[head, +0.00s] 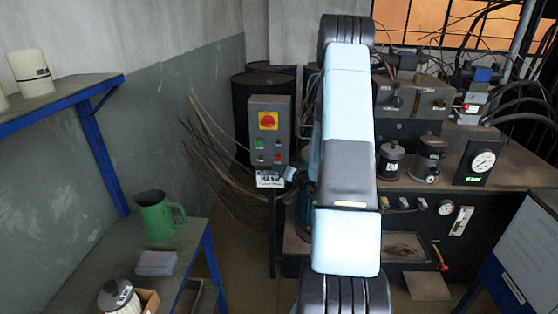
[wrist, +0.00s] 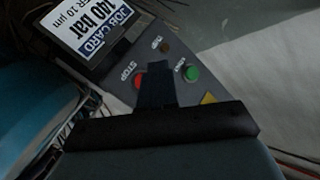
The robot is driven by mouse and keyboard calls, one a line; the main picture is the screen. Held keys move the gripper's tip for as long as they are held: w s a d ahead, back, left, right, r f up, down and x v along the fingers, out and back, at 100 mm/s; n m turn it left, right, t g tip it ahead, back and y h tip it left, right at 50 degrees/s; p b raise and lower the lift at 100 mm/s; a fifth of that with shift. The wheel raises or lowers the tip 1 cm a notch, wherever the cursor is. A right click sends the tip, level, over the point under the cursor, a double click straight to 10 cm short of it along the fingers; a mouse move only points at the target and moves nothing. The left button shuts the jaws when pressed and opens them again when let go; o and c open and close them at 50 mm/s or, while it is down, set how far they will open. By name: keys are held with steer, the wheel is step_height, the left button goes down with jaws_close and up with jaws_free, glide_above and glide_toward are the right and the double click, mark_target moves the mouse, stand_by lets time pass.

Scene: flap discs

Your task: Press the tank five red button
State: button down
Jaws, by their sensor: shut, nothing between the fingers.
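A grey control box (head: 284,108) stands left of my arm in the head view, with a red rotary switch on a yellow plate and small buttons below. No tank number is readable on it. In the wrist view the box face (wrist: 170,52) appears tilted, with a red button (wrist: 138,81) marked STOP, a green button (wrist: 191,74) and a small brown-red lamp or button (wrist: 165,47). My gripper (wrist: 155,72) is shut and empty, its dark tips overlapping the panel just right of the red button. Contact cannot be told.
Thin rods or cables (head: 215,150) lean left of the box. A bench with gauges and valves (head: 460,195) stands right; a blue-framed shelf with a green jug (head: 158,215) stands left.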

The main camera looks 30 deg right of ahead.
steer(key=shift+s+a, duration=0.55)
steer(key=shift+s, duration=0.25)
stand_by(0.4)
steer(key=s+a+r+n+g+h, duration=0.2)
steer(key=a+r+g+h, duration=0.15)
steer(key=r, duration=0.65)
steer(key=s+a+r+n+g+h, duration=0.1)
steer(key=s+a+r+g+h, duration=0.2)
steer(key=r, duration=0.8)
steer(key=s+a+r+g+y, duration=0.1)
steer(key=s+a+r, duration=0.2)
steer(key=s, duration=0.6)
steer(key=s+a+r+n+g+y, duration=0.1)
steer(key=s+a+r, duration=0.2)
steer(key=s+a, duration=0.3)
steer(key=s+a+r+n+g+y, duration=0.1)
steer(key=s+a+r+g, duration=0.1)
steer(key=s, duration=0.9)
steer(key=a+r, duration=0.1)
steer(key=a, duration=0.1)
steer(key=shift+s+a+r, duration=0.25)
steer(key=shift+s+a, duration=0.1)
steer(key=shift+s, duration=0.05)
